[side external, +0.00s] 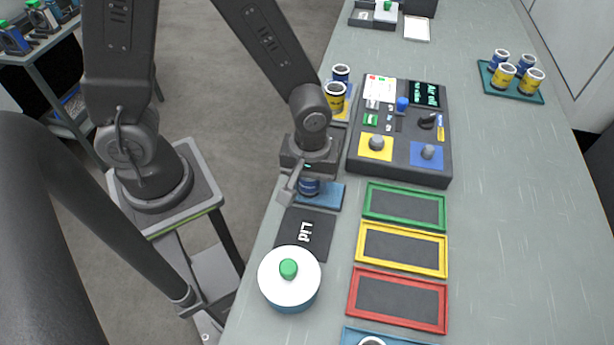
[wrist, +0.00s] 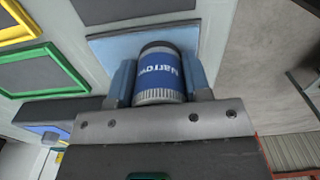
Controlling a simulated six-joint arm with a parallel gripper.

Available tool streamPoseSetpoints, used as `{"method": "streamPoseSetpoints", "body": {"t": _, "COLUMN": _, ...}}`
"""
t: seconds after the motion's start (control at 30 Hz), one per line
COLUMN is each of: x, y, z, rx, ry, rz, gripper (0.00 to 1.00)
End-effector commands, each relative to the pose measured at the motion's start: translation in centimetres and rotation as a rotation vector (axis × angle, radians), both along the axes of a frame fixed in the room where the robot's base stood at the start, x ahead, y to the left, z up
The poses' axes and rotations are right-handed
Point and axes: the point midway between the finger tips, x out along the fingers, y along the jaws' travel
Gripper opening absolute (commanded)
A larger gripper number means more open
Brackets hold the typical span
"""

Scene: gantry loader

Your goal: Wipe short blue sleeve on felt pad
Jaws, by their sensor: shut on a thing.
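A blue sleeve (side external: 309,187) is held upright between the fingers of my gripper (side external: 306,181), which is shut on it. In the wrist view the sleeve (wrist: 160,74) shows a blue band with white lettering, a dark end and a pale ribbed end. The blue felt pad (side external: 333,194) lies at the left edge of the bench, under and beside the sleeve. The pad (wrist: 104,47) also shows behind the sleeve in the wrist view. I cannot tell whether the sleeve touches the pad. My gripper hides part of both.
A black "Lid" mat (side external: 304,232) and a white-lidded pot (side external: 290,281) stand in front of the pad. Green (side external: 404,206), yellow and red framed trays lie to the right. A control box (side external: 401,130) and yellow and blue cans (side external: 336,98) are behind. The right bench is mostly clear.

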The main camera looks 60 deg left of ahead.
Motion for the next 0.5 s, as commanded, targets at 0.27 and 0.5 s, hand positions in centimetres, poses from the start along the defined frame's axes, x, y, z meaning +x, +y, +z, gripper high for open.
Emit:
{"method": "streamPoseSetpoints", "body": {"t": 0.27, "x": 0.9, "y": -0.9, "z": 0.0, "rx": -0.001, "ry": -0.001, "rz": 0.000, "gripper": 0.14}}
{"method": "streamPoseSetpoints", "body": {"t": 0.5, "x": 1.2, "y": -1.2, "z": 0.1, "rx": -0.001, "ry": -0.003, "rz": 0.000, "gripper": 0.14}}
